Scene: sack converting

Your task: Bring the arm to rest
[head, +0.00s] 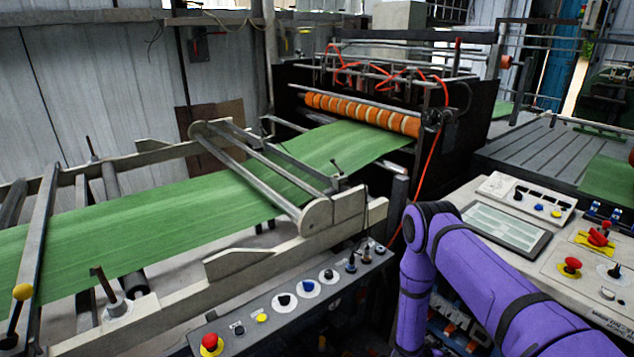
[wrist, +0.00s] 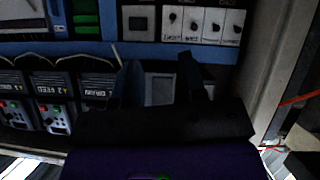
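My purple arm (head: 500,285) reaches in from the lower right of the head view, bends at an elbow near the middle, and drops down out of the bottom edge. My gripper is not visible in the head view. In the wrist view my gripper (wrist: 159,68) shows as two dark fingers standing apart. It is open, with nothing held between them. Behind the fingers is a blue-framed electrical panel (wrist: 140,52) with a grey square fitting. I cannot tell how far the fingertips are from it.
A green sheet (head: 150,225) runs over rollers into a machine with orange rings (head: 362,113). A button panel (head: 290,303) lies left of my arm. A console (head: 552,245) with a screen (head: 505,227) and red buttons stands close on the right. Breakers (wrist: 50,98) line the panel.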

